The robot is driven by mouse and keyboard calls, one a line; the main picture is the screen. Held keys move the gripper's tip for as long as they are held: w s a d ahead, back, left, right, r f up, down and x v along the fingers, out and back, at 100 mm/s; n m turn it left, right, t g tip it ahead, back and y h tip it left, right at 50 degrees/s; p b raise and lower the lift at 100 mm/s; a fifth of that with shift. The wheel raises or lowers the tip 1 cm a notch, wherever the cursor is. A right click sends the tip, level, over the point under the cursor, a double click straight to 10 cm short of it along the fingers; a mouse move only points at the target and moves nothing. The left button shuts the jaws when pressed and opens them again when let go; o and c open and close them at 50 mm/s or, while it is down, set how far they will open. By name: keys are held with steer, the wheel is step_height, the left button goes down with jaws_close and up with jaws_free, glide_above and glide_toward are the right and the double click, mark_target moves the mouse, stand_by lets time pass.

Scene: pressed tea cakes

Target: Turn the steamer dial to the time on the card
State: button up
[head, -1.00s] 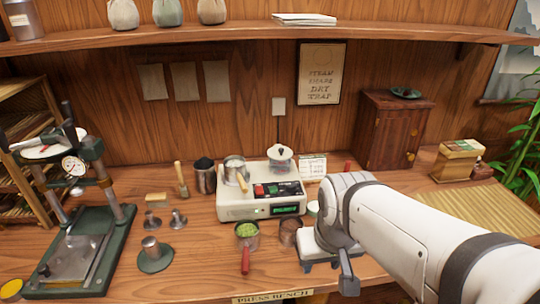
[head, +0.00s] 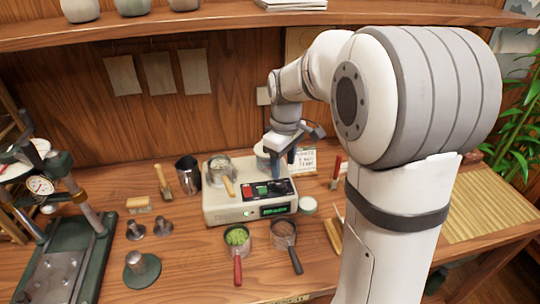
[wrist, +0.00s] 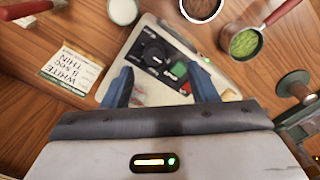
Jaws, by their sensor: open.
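The white steamer (head: 235,213) stands on the bench with a black control panel and a lit green display (head: 277,210). In the wrist view its round black dial (wrist: 154,57) sits on the panel near green and red buttons. The card (wrist: 70,76) lies left of the steamer in the wrist view, with handwriting that seems to include "WHITE" and "THIN"; it also shows behind my gripper in the head view (head: 307,160). My gripper (wrist: 160,78) is open and empty, pointing down above the panel, its fingers either side of the dial in the picture. Contact cannot be told.
A pan of green leaf (head: 237,236) and a brown-filled pan (head: 284,229) stand before the steamer. A small white cup (head: 308,206) is at its right. A glass pot (head: 219,168) is on top. The press (head: 70,250) stands left.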

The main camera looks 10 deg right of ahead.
mark_target(281, 183)
steer(key=shift+w+f+n, duration=0.15)
steer(key=shift+w+n, duration=0.15)
steer(key=shift+w, duration=0.6)
step_height(281, 183, down, 8)
steer(key=shift+r, duration=0.15)
steer(key=c, duration=1)
